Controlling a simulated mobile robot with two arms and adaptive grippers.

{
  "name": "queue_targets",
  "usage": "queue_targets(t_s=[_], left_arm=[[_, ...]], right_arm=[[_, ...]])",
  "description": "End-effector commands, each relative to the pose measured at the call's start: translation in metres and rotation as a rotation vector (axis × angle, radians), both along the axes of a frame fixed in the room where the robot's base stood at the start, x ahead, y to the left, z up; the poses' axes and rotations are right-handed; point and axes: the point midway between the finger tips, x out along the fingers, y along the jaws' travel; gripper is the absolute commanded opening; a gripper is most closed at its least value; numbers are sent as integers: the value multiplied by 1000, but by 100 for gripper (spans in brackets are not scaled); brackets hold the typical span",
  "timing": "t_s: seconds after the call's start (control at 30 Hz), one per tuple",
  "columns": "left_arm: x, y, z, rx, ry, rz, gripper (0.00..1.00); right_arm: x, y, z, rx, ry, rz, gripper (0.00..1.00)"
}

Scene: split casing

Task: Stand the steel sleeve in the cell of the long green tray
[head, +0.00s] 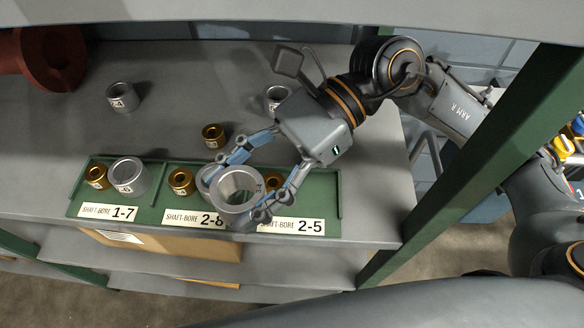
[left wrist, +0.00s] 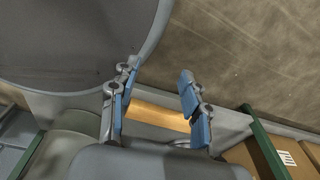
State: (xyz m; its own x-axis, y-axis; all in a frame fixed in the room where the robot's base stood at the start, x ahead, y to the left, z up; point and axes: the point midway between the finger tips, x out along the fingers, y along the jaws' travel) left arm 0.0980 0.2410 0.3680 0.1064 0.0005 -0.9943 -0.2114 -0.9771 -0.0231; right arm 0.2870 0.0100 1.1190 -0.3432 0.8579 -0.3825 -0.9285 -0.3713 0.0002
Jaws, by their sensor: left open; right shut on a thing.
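My right gripper (head: 237,190) is shut on a steel sleeve (head: 237,207) and holds it over the long green tray (head: 325,190), near the boundary of the cells labelled 2-8 and 2-5. The sleeve's open bore faces the camera. It partly hides another steel sleeve (head: 204,179) in cell 2-8, beside a brass ring (head: 180,182). Cell 1-7 holds a brass ring (head: 96,177) and a steel sleeve (head: 128,176). Cell 2-5 shows a brass ring (head: 273,180), partly behind the right finger. My left gripper (left wrist: 158,102) is open and empty in the left wrist view.
On the grey shelf behind the tray stand a steel sleeve (head: 122,98), another sleeve (head: 276,98) near my right arm and a brass ring (head: 213,135). A red flanged part (head: 50,58) lies at the back left. A green post (head: 470,170) rises at the right. Cardboard boxes sit below.

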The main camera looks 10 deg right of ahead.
Motion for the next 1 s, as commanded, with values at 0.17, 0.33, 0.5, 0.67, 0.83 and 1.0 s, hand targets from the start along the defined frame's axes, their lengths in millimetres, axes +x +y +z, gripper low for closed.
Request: queue_targets(t_s=[0.17, 0.33, 0.5, 0.67, 0.83, 1.0], left_arm=[[-24, -3, 11, -2, 35, -1, 47], [-26, -9, 21, -9, 39, -2, 47], [-15, -10, 28, -10, 22, -2, 47], [-3, -10, 32, -11, 3, -3, 47], [-3, -8, 36, -9, 4, -2, 47], [-8, -5, 50, -6, 10, -1, 47]], right_arm=[[22, -37, -16, -4, 10, -11, 0], [40, -71, -35, -3, 10, -10, 0], [51, -90, -64, 0, 8, -6, 0], [56, -99, -79, 1, 2, -4, 0], [61, -108, -90, 0, 5, -6, 0], [61, -108, -111, 2, 5, -4, 0]])
